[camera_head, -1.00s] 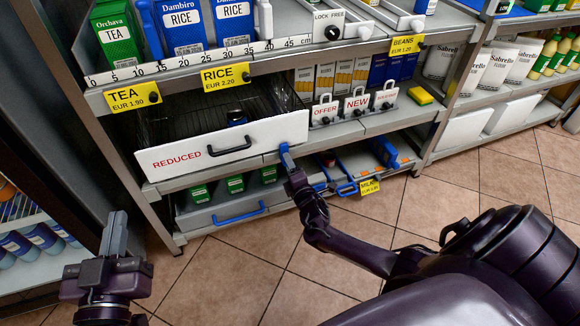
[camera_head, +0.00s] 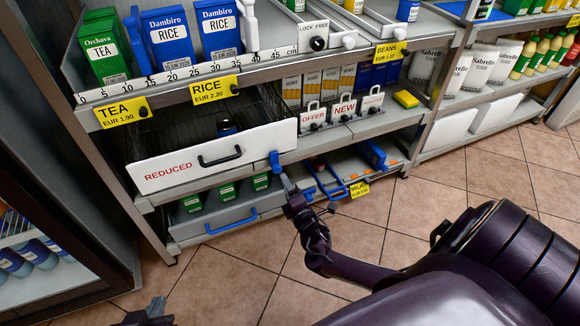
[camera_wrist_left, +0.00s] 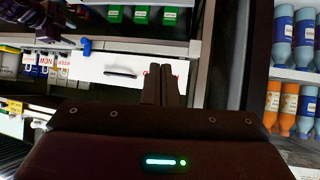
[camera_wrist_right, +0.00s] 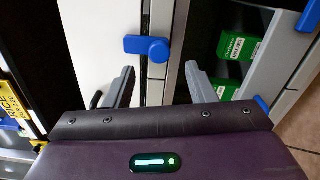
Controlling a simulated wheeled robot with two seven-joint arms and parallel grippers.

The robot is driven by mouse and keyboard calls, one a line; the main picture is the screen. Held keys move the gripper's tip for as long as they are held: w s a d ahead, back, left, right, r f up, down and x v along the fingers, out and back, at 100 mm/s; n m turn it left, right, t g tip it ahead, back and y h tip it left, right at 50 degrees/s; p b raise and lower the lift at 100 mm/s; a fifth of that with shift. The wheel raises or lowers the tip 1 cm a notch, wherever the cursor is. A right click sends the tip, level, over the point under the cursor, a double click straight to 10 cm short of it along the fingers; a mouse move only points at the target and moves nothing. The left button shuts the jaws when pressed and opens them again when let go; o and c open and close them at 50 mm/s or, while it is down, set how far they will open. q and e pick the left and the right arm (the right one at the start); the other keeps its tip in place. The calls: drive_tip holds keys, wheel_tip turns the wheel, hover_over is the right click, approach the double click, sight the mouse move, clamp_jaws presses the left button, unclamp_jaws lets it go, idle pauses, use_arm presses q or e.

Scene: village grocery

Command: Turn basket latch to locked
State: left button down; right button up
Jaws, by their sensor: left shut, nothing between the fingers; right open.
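The blue basket latch (camera_head: 275,162) sits at the right end of the white REDUCED basket front (camera_head: 215,158), beside the shelf frame. In the right wrist view the latch (camera_wrist_right: 149,47) shows a round knob with a short arm pointing left over the white panel. My right gripper (camera_head: 283,183) is open just below the latch; in its wrist view the fingers (camera_wrist_right: 162,86) are spread, apart from the latch, with nothing between them. My left gripper (camera_head: 156,306) is shut and empty at the bottom left; its closed fingers (camera_wrist_left: 164,84) also show in its wrist view.
A grey lower drawer with a blue handle (camera_head: 231,221) and green packs lies beneath the basket. Blue-handled trays (camera_head: 335,190) stand right of the latch. A cooler with bottles (camera_head: 28,250) is at the left. The tiled floor in front is free.

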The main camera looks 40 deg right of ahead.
use_arm(q)
drive_tip(key=shift+s+a+f+g+y, duration=0.2)
drive_tip(key=shift+s+f+g, duration=0.35)
drive_tip(key=shift+s+f, duration=0.25)
drive_tip(key=shift+s+a+f+g+y, duration=0.2)
drive_tip(key=shift+s+f+g, duration=0.35)
drive_tip(key=shift+s+f, duration=0.25)
use_arm(e)
drive_tip(key=shift+v, duration=0.9)
use_arm(q)
drive_tip(key=shift+w, duration=0.1)
